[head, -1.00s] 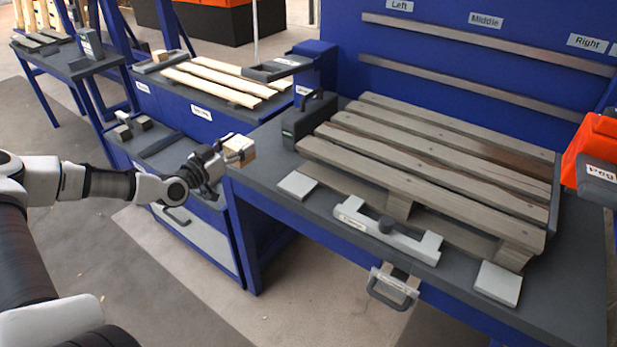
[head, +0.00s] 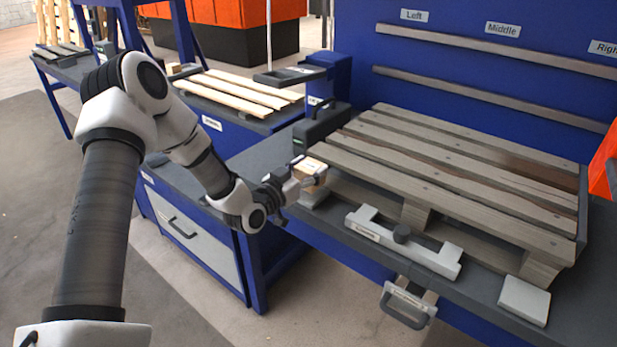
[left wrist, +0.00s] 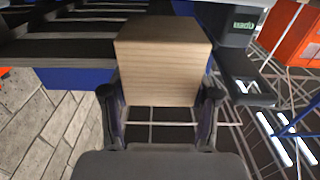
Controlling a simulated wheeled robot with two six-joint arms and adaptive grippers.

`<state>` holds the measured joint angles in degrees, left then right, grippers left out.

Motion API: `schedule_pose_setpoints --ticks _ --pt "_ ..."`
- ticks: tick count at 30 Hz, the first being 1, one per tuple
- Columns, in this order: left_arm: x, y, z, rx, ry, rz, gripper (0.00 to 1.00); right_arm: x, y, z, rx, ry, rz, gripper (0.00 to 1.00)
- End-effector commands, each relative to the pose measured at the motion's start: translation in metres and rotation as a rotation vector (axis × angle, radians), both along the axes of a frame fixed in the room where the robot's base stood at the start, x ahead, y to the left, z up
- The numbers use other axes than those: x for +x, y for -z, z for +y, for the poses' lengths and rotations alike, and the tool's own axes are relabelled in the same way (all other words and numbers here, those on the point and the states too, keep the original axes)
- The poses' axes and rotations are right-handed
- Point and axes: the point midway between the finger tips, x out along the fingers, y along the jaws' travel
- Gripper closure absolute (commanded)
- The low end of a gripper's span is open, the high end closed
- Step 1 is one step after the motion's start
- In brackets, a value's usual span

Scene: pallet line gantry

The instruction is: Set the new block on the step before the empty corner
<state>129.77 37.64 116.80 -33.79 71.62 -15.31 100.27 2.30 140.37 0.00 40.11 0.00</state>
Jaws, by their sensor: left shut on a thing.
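My left gripper (head: 303,180) is shut on a pale wooden block (head: 313,167), at the pallet's front left corner. In the left wrist view the block (left wrist: 162,72) sits between the two fingers (left wrist: 160,105). The grey slatted pallet (head: 430,165) lies on the dark bench, with support blocks showing at its front middle and front right. Under the held block, a pale grey step (head: 313,197) is partly hidden by the gripper. I cannot tell whether the block touches the step. My right gripper is not in view.
A dark case-like device (head: 320,125) stands close behind the held block. A side bench holds light planks (head: 235,95).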

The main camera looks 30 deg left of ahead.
Motion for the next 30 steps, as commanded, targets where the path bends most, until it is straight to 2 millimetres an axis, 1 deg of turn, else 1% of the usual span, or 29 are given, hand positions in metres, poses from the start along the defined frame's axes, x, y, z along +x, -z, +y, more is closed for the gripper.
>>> schedule_pose_setpoints --ticks 1,3,9,13,14,15,16,24,27,29,30 --pt "0.0 0.012 0.0 0.002 0.001 0.005 0.77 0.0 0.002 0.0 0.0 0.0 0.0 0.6" --pt "0.0 0.02 0.0 0.002 0.001 0.003 0.77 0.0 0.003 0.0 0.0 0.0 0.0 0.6" --pt "0.0 0.019 0.0 0.001 0.001 0.0 0.77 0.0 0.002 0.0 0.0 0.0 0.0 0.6" --pt "0.0 0.024 0.0 0.001 0.001 0.0 0.77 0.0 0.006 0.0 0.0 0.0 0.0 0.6" --pt "0.0 0.024 0.0 0.001 0.001 0.0 0.37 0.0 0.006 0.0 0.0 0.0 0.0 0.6" --pt "0.0 0.023 0.0 0.001 0.001 0.0 0.23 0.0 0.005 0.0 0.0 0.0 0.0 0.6" --pt "0.0 0.023 0.0 0.001 0.001 0.0 0.15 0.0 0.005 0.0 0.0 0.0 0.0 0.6" --pt "0.0 0.023 0.001 0.001 0.001 0.0 0.15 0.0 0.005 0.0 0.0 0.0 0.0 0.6" --pt "0.0 0.017 0.001 0.001 0.001 0.0 0.15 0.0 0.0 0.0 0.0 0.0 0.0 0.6" --pt "-0.006 0.019 0.002 -0.002 -0.002 0.002 0.15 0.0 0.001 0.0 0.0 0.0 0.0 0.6" --pt "-0.013 0.02 0.003 -0.004 -0.003 0.002 0.15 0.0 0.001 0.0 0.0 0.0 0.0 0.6"
